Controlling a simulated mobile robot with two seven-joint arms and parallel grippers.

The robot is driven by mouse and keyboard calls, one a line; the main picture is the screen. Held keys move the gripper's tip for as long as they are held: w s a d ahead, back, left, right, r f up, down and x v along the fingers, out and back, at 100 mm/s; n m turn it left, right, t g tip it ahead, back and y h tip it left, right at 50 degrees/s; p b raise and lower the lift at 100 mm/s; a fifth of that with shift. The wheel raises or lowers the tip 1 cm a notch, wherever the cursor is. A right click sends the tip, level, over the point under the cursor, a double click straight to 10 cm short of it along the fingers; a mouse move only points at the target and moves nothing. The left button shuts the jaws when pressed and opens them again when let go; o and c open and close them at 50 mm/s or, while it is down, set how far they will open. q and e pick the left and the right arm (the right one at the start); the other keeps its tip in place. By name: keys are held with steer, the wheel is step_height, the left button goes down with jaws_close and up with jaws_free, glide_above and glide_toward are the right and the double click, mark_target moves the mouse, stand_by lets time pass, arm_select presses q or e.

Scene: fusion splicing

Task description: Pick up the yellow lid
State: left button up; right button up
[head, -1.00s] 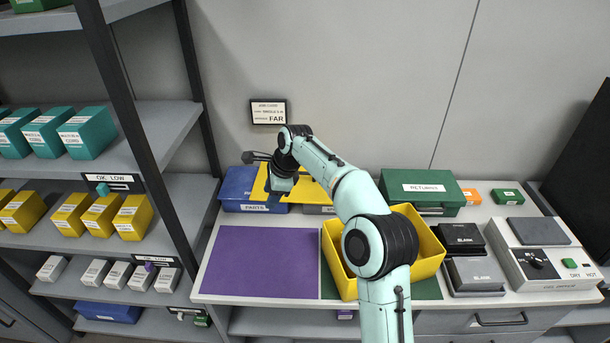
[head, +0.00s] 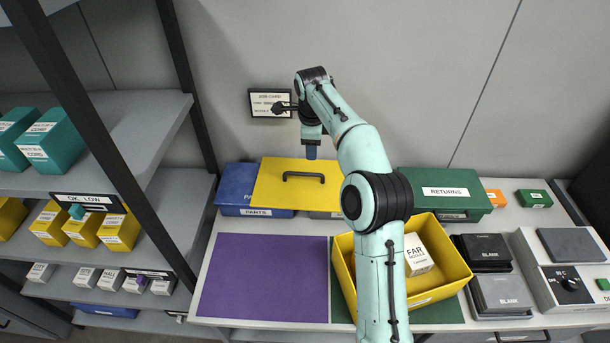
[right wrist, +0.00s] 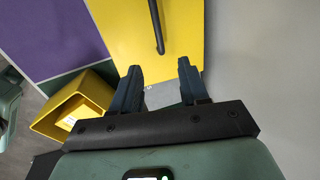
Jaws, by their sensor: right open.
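The yellow lid (head: 291,194) is a flat panel with a dark bar handle (head: 304,176). It lies at the back of the table, partly over the blue PARTS box and a grey box. My right gripper (head: 311,153) is above the lid's back right part, apart from it, fingers pointing down. In the right wrist view the two fingers (right wrist: 160,80) are spread and empty, and the lid (right wrist: 175,40) with its handle (right wrist: 156,25) lies beyond them. My left gripper is in neither view.
A yellow open box (head: 440,280) holds a white FAR module (head: 418,254), partly behind my right arm. The blue PARTS box (head: 235,190) is left of the lid, and the green RETURNS box (head: 447,191) stands right. The purple mat (head: 265,280) is clear.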

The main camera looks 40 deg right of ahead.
glide_above(313, 174)
steer(key=s+a, duration=0.1)
step_height(313, 174, down, 7)
steer(key=shift+w+d+f+b, duration=0.15)
steer(key=shift+w+f+b, duration=0.05)
steer(key=shift+f, duration=0.8)
steer(key=shift+w+d+f+b, duration=0.15)
steer(key=shift+f, duration=0.8)
steer(key=shift+w+d+f+b, duration=0.15)
steer(key=shift+w+f+b, duration=0.05)
steer(key=shift+f, duration=0.8)
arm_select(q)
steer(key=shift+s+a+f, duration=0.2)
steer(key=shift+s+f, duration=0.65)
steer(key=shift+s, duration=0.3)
arm_select(e)
steer(key=shift+c, duration=0.2)
steer(key=shift+r, duration=0.1)
jaws_close()
